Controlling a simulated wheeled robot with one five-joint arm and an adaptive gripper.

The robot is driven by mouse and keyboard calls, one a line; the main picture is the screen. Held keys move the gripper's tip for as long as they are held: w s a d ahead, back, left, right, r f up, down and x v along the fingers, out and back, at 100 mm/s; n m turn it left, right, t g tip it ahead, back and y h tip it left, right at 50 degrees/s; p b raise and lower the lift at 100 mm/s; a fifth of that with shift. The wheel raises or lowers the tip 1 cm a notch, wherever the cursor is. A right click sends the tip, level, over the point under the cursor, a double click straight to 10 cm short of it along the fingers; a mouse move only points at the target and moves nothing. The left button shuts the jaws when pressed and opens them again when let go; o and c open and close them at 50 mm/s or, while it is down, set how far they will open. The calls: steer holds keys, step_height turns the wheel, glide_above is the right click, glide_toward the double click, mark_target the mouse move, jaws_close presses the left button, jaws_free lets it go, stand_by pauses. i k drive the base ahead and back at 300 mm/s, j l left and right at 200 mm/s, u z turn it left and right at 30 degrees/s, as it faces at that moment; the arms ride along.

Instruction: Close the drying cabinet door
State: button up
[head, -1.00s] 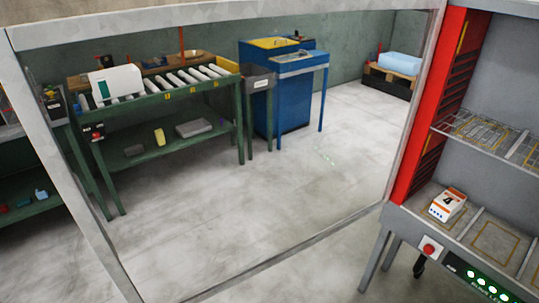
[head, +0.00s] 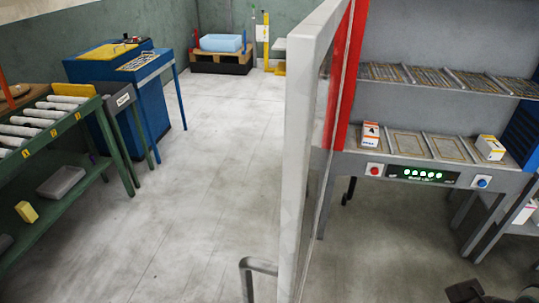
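The drying cabinet (head: 450,55) stands at the right with its front open. Its glass door, with a pale grey frame (head: 297,150), stands open at the cabinet's left side, beside the red edge (head: 353,70), and shows almost edge-on. A grey bar handle (head: 250,280) sticks out to the left of the door near the bottom of the picture. A dark part at the bottom right corner, likely the tip of my gripper (head: 468,292), is cut off by the edge. It is apart from the door, and its fingers cannot be made out.
White boxes (head: 370,135) (head: 490,147) stand on the cabinet's lower shelf. A panel with a red button (head: 374,169) and green lights runs below. A green roller table (head: 60,150) and blue machine (head: 125,80) stand left. Floor (head: 200,180) between them and the door is clear.

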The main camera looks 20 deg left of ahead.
mark_target(308, 45)
steer(key=k+j, duration=0.15)
steer(key=j, duration=0.25)
steer(key=k+j+z, duration=0.1)
steer(key=j, duration=0.35)
steer(key=k+j, duration=0.3)
steer(key=k+j+z, duration=0.1)
steer(key=j, duration=0.4)
steer(key=i+j+u, duration=0.2)
steer(key=i+j, duration=0.4)
steer(key=j, duration=0.25)
steer(key=i+j+u, duration=0.2)
steer(key=i+j, duration=0.5)
